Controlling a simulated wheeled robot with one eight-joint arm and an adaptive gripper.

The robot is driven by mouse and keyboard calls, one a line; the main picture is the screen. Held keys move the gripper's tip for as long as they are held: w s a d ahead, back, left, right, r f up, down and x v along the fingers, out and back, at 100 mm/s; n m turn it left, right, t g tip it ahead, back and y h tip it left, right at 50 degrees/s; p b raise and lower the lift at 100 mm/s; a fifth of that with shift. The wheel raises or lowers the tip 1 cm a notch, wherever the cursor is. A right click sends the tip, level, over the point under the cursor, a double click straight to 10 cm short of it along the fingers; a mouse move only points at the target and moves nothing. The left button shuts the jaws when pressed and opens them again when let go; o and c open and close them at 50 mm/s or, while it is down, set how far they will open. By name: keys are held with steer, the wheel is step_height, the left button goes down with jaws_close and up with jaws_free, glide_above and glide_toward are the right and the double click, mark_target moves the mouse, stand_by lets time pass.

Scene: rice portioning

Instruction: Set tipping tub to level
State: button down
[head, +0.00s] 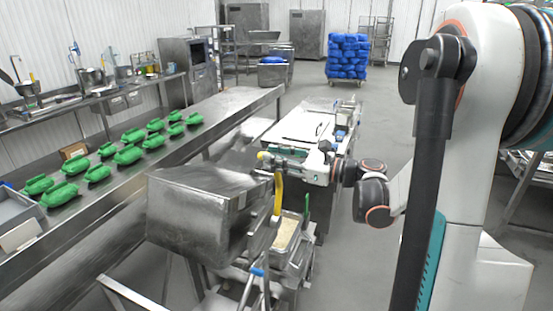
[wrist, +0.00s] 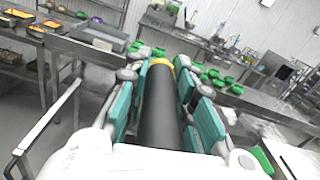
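The steel tipping tub (head: 195,218) stands in the middle of the head view, beside the long bench, and looks tilted. Its inside is mostly hidden. My gripper (head: 290,163) is at the tub's upper right, at the end of my arm. In the wrist view, a black handle (wrist: 160,115) with a yellow band lies lengthwise between the teal fingers of my gripper (wrist: 163,95). The fingers sit close along both sides of it and look shut on it. The handle's joint with the tub is hidden.
A yellow lever (head: 278,194) stands just below my gripper. A tray of rice (head: 285,234) is right of the tub. Several green bundles (head: 128,155) lie on the long steel bench (head: 240,104). A steel table (head: 300,127) stands behind my gripper.

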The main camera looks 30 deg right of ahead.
steer(key=s+a+f+n+b, duration=0.2)
steer(key=s+a+f+b, duration=0.3)
steer(key=s+a+f, duration=0.2)
steer(key=shift+s+a+n+b, duration=0.25)
steer(key=shift+a+n+b, duration=0.15)
steer(key=shift+a, duration=0.85)
steer(key=shift+f, duration=0.1)
steer(key=c, duration=1.4)
jaws_free()
steer(key=shift+s+f, duration=0.1)
steer(key=shift+s, duration=0.05)
steer(key=shift+s+d+f, duration=0.15)
steer(key=shift+s+d, duration=0.05)
steer(key=shift+s, duration=0.1)
steer(key=shift+o, duration=0.2)
steer(key=shift+a+n+g+y, duration=0.15)
steer(key=shift+n+g+y, duration=0.25)
steer(key=shift+g+y, duration=0.1)
steer(key=shift+s+a, duration=0.1)
steer(key=shift+s, duration=0.05)
